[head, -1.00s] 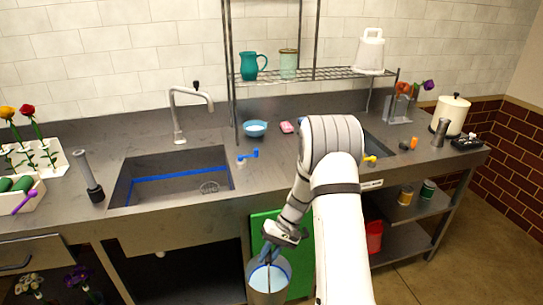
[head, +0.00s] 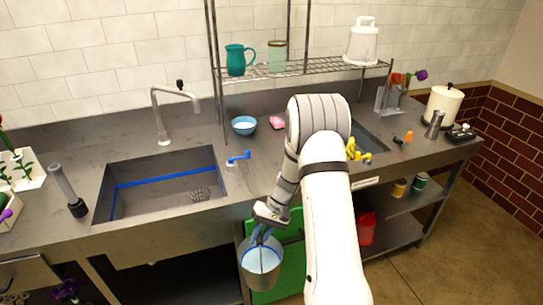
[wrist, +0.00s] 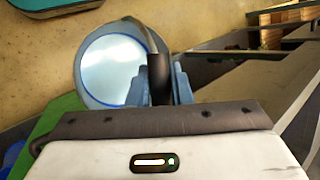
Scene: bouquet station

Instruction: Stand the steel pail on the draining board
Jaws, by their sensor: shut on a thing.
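The steel pail (head: 262,273) hangs upright in front of the counter, below its front edge and before a green panel. My gripper (head: 263,233) is shut on its handle, above the rim. The wrist view shows the pail (wrist: 112,68) from above, with a pale blue, bright inside. My fingers (wrist: 160,82) close on the dark handle at its right side. The grey counter between the two sinks (head: 262,178) has a bare stretch; I cannot tell whether this is the draining board. My arm hides part of it.
A large sink (head: 160,185) is at the left and a smaller one (head: 368,139) at the right. A wire shelf (head: 305,68) overhangs the back. A red container (head: 367,228) stands below.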

